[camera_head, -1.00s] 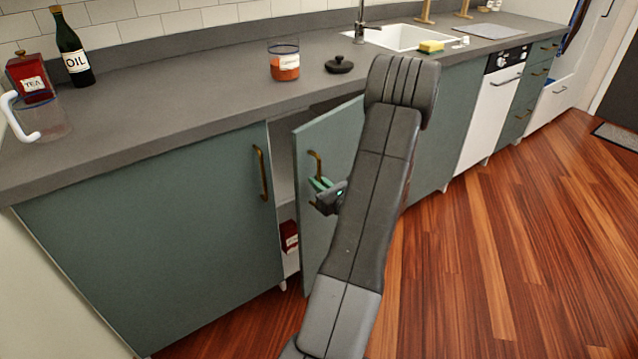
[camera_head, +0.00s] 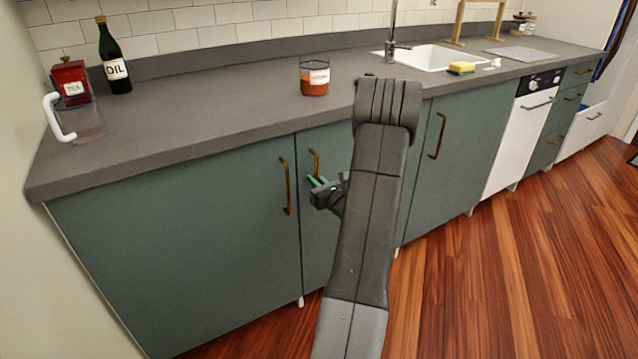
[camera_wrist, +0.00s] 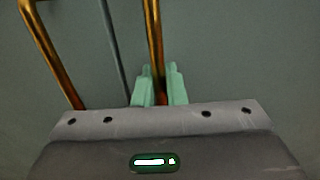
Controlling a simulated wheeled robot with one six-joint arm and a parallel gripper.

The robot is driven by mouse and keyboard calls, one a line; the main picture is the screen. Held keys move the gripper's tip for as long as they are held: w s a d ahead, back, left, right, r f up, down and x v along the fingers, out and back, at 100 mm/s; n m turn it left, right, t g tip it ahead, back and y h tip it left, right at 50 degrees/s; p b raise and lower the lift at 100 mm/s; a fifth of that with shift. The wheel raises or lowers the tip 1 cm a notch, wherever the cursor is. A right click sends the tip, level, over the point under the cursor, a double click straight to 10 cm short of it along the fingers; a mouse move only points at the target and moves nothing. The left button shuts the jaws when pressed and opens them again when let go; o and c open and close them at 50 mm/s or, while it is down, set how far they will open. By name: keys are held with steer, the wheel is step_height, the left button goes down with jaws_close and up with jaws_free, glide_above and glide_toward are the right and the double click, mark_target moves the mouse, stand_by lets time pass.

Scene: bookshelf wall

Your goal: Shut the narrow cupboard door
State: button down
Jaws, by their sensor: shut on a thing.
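The narrow cupboard door (camera_head: 314,245) is grey-green and sits flush with the wide door to its left in the head view; my arm hides much of its right part. Its brass handle (camera_head: 316,163) is upright near its left edge. My gripper (camera_head: 318,182) is at the lower part of this handle. In the wrist view, the green fingertips (camera_wrist: 160,88) stand on either side of the brass handle (camera_wrist: 155,45) and are shut on it. A thin dark seam between the two doors runs just left of the fingers.
The wide left door (camera_head: 180,240) has its own brass handle (camera_head: 286,186), close beside my gripper. Above is the grey worktop (camera_head: 220,115) with a jar (camera_head: 314,78), an oil bottle (camera_head: 114,62) and a tea tin (camera_head: 72,82). Wooden floor (camera_head: 480,270) is clear at the right.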

steer(key=c, duration=1.6)
jaws_free()
steer(key=shift+w+a+r, duration=0.15)
steer(key=shift+w, duration=0.05)
steer(key=shift+c, duration=0.2)
steer(key=shift+s, duration=0.1)
steer(key=shift+s+d, duration=0.25)
steer(key=shift+d, duration=0.05)
steer(key=p+v, duration=0.1)
steer(key=v, duration=1.2)
steer(key=shift+a, duration=0.1)
